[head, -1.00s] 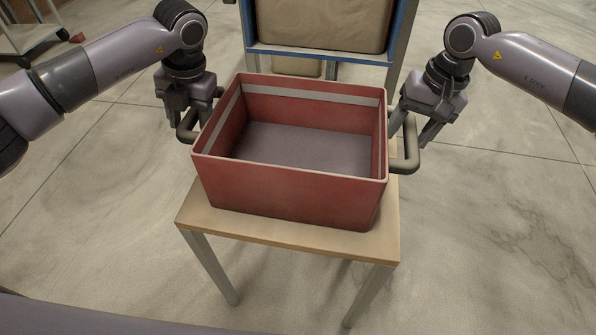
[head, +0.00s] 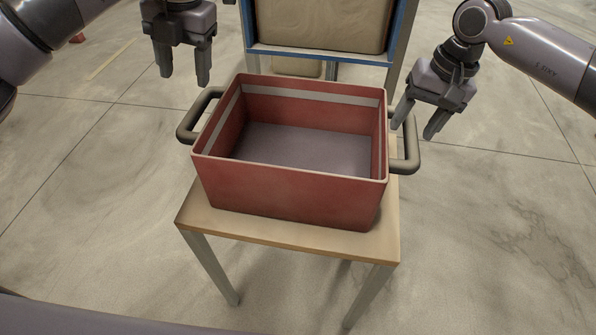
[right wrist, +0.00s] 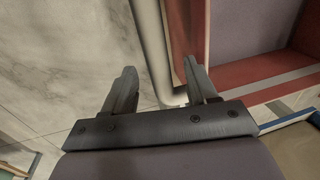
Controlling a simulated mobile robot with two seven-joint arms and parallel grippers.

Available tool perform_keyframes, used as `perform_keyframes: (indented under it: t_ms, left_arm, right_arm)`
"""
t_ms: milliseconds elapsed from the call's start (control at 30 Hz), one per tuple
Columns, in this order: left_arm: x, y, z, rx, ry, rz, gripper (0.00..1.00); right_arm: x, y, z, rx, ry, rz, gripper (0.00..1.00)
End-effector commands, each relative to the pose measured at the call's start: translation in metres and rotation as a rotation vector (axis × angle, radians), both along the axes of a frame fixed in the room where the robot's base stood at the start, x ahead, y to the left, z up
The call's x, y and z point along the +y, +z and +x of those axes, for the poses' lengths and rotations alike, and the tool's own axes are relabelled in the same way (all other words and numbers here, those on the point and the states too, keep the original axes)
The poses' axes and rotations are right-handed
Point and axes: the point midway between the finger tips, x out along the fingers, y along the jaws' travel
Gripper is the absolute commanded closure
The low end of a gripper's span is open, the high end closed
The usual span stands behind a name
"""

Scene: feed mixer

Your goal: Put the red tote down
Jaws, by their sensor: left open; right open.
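The red tote (head: 290,193) stands upright and empty on a small wooden-topped table (head: 385,222). It has a dark handle on its left side (head: 187,121) and one on its right side (head: 411,150). My left gripper (head: 184,80) is open and empty, above and behind the left handle, apart from it. My right gripper (head: 417,128) is open and empty beside the right handle. In the right wrist view the open fingers of my right gripper (right wrist: 160,90) show near the right handle (right wrist: 155,45), with the tote wall (right wrist: 190,35) beyond it.
A blue-framed rack (head: 320,54) with a beige bin (head: 325,22) stands just behind the table. Open concrete floor lies to the left, right and front of the table.

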Motion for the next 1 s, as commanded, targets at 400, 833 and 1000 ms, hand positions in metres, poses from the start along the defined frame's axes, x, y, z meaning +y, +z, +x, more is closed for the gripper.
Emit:
perform_keyframes:
  t_ms: [400,833,1000]
  left_arm:
    - [0.000,0.000,0.000,0.000,0.000,0.000,0.43]
    - [0.000,0.000,0.000,0.000,0.000,0.000,0.43]
    - [0.000,0.000,0.000,0.000,0.000,0.000,0.43]
  right_arm:
    - [-0.016,0.081,-0.001,-0.003,-0.001,0.001,0.43]
    - [-0.019,0.094,-0.002,0.000,0.000,0.001,0.43]
    - [-0.019,0.094,-0.002,0.000,0.000,0.001,0.43]
